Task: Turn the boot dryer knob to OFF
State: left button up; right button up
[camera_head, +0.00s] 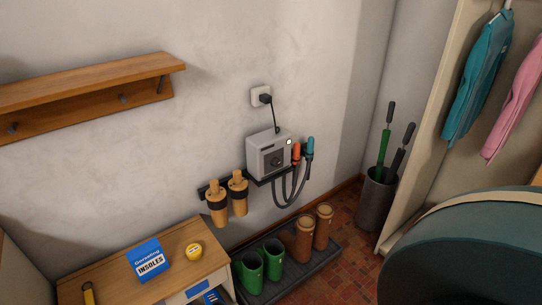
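The boot dryer (268,153) is a pale grey box fixed on the wall in the middle of the head view. Its dark round knob (275,162) sits on the front face, and a small white light or spot shows near the upper right. The knob's pointer and markings are too small to read. A dark cord runs up from the dryer to a plug in a white wall socket (260,96). Hoses with an orange nozzle (296,153) and a teal nozzle (310,147) hang at its right. Neither gripper shows in this view.
Green boots (262,268) and brown boots (314,232) stand in a dark tray below. A wooden cabinet (185,238) with a blue insoles box (148,259) is at lower left. A large dark green rounded object (470,250) fills the lower right. An umbrella bin (375,198) stands behind.

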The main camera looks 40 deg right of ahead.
aim_at(276, 161)
jog(key=z, duration=1.25)
